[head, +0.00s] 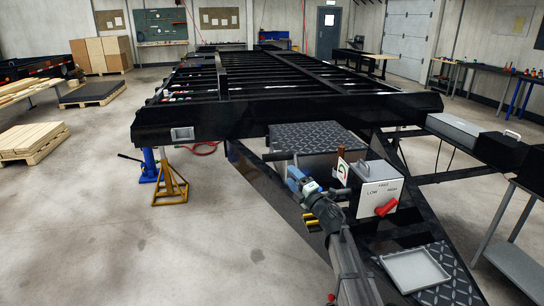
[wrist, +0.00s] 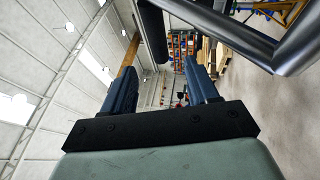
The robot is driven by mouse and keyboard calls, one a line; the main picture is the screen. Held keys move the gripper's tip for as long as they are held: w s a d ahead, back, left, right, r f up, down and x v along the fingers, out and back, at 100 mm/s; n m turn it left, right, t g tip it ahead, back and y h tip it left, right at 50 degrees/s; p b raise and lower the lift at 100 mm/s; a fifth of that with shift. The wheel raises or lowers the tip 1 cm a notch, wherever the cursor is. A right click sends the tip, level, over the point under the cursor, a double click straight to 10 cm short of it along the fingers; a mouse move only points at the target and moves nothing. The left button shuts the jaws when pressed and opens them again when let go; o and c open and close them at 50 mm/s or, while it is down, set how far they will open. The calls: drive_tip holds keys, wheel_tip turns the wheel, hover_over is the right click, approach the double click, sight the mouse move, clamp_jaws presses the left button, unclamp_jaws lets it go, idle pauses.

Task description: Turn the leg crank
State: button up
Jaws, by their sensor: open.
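The gear box (head: 378,192) of the leg is a white-fronted box marked FREE, LOW and HIGH, with a red lever (head: 386,208) low on its front. A brown upright handle (head: 340,134) stands behind its left end. It probably belongs to the crank, whose shape I cannot fully make out. My gripper (head: 298,176) is left of the box and apart from the red lever. In the wrist view, its two dark blue fingers (wrist: 163,88) are spread with nothing between them. A brown bar (wrist: 128,62) shows beyond the left finger and a dark metal tube (wrist: 292,50) at upper right.
The black trailer frame (head: 290,105) fills the middle. A patterned step (head: 303,136) and a grey tray (head: 415,268) are near my arm. A yellow jack stand (head: 170,187) is at left and a bench (head: 515,265) at right. The floor at front left is clear.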

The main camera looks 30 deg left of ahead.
sight(272, 155)
drive_tip(key=x, duration=1.3)
drive_tip(key=shift+w+a+r, duration=0.1)
drive_tip(key=shift+a+r, duration=0.15)
drive_tip(key=shift+r, duration=0.05)
drive_tip(key=shift+c, duration=0.4)
clamp_jaws()
